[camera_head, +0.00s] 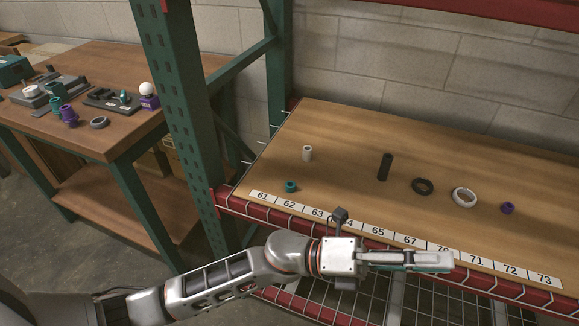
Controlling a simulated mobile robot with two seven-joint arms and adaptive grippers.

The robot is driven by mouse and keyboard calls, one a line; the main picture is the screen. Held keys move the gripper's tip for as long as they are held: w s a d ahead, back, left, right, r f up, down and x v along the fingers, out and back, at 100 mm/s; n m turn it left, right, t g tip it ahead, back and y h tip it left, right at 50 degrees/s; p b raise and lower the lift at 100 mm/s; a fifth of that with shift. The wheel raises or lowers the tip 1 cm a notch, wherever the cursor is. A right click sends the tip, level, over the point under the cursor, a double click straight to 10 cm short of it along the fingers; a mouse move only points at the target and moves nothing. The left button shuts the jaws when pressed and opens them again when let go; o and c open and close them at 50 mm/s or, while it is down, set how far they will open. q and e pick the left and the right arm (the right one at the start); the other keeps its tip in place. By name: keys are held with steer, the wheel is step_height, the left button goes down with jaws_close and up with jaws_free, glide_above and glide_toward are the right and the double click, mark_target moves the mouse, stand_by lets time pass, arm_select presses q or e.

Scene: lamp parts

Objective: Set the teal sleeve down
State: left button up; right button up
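A small teal sleeve (291,186) stands on the wooden shelf board, behind the labels 62 and 63. My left gripper (440,262) reaches in from the left, over the front edge of the shelf near labels 70 and 71, pointing right. It is well to the right of the teal sleeve and apart from it. A thin teal strip shows along the underside of its fingers; I cannot tell what it is. The fingers are seen from the side, so their gap is hidden. My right gripper is not in view.
On the shelf (340,205) stand a white cylinder (307,153), a black tube (385,166), a black ring (422,186), a white ring (464,197) and a purple piece (508,208). A green upright (185,110) stands left. A table (120,60) with several parts is beyond it.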

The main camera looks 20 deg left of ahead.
arm_select(q)
steer(key=w+a+f+n+t+y, duration=0.2)
steer(key=a+f+n+t+y, duration=0.5)
steer(key=n, duration=0.5)
steer(key=w+a+f+n+t+y, duration=0.2)
steer(key=a+f+n+t+y, duration=0.25)
steer(key=a+n+t, duration=0.55)
steer(key=s+a+f+n+g+y, duration=0.7)
steer(key=s+a+f+n, duration=0.5)
steer(key=f, duration=0.6)
steer(key=s+a+g, duration=0.1)
steer(key=s+a, duration=0.1)
steer(key=s, duration=0.1)
steer(key=shift+s+a+n+y, duration=0.15)
steer(key=shift+a+n+y, duration=0.1)
steer(key=shift+n+y, duration=0.1)
